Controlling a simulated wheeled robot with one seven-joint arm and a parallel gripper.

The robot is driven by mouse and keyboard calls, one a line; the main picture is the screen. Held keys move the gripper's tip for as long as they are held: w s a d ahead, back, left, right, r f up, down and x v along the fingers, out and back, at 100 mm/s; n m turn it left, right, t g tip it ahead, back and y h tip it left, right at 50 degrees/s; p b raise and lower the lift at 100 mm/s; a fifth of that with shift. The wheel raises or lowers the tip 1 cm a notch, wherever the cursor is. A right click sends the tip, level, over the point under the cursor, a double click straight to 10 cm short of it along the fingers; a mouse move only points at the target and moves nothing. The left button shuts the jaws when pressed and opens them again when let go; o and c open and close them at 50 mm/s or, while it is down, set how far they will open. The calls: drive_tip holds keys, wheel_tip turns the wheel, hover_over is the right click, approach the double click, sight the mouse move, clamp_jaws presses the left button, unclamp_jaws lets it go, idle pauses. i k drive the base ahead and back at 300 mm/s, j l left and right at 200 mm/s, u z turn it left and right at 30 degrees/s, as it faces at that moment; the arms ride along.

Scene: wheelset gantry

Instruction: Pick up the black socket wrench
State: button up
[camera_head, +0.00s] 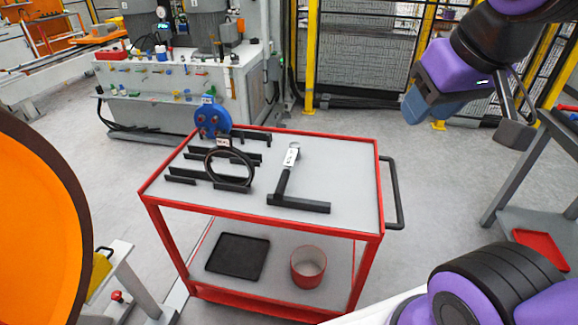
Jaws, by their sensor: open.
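The black socket wrench (284,181) lies on the grey top of a red cart (345,170), right of the middle. Its dark shaft runs diagonally, with a white label near its far end. A black bar (300,203) lies at its near end; I cannot tell whether it is part of the wrench or a rest. My gripper (468,120) hangs at the upper right, beyond the cart's right edge and well apart from the wrench. It is open, with nothing seen between its fingers.
A black ring (229,168) and a blue round part (211,119) stand on black rests at the cart's left. A black handle (395,192) juts from its right side. The lower shelf holds a black tray (238,257) and red cup (308,266). The cart top's right is clear.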

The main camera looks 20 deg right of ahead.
sight(294, 153)
drive_tip(key=u, duration=2)
drive_tip(key=z, duration=2.05)
drive_tip(key=i+l, duration=0.2)
drive_tip(key=i+l+u, duration=0.1)
drive_tip(key=l, duration=0.25)
drive_tip(key=i, duration=0.05)
